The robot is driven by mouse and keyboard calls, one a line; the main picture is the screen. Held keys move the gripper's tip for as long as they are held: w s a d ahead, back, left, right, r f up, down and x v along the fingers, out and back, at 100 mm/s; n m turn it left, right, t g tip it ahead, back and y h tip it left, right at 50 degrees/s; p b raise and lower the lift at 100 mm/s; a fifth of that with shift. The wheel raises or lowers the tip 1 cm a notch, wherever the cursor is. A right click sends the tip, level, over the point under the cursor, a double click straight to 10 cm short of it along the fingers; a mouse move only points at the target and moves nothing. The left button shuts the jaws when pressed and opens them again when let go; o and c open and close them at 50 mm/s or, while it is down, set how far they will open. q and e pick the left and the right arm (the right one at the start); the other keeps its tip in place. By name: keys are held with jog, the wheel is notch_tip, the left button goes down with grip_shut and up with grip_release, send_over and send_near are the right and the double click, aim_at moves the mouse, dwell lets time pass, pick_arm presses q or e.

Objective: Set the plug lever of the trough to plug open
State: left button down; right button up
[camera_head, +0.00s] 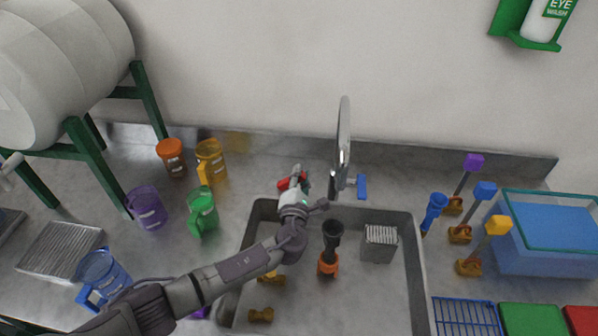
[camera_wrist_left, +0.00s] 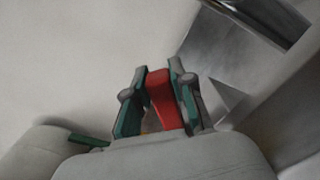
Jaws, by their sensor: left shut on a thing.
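The trough (camera_head: 372,302) is a grey metal basin sunk in the counter in the head view. A red lever (camera_head: 285,184), which looks like the plug lever, is at the back left corner just behind its rim. My left gripper (camera_head: 298,179) reaches over the trough to this lever. In the left wrist view the red lever (camera_wrist_left: 163,95) sits between the two green-padded fingers of the gripper (camera_wrist_left: 158,88), which are shut on it. The lever's base and the plug are hidden. My right gripper is not in view.
The tall faucet (camera_head: 344,135) with a blue handle (camera_head: 361,187) stands right of my left gripper. In the trough are a dark funnel-like piece (camera_head: 332,236) and a grey box (camera_head: 379,243). Coloured jugs, including a green one (camera_head: 202,211), stand left.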

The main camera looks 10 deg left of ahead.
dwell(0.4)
pick_arm(q)
jog(key=c, duration=1)
grip_release()
jog(key=shift+o, duration=0.2)
notch_tip(320, 180, up, 10)
jog(key=shift+f, duration=0.1)
jog(key=shift+c, duration=0.3)
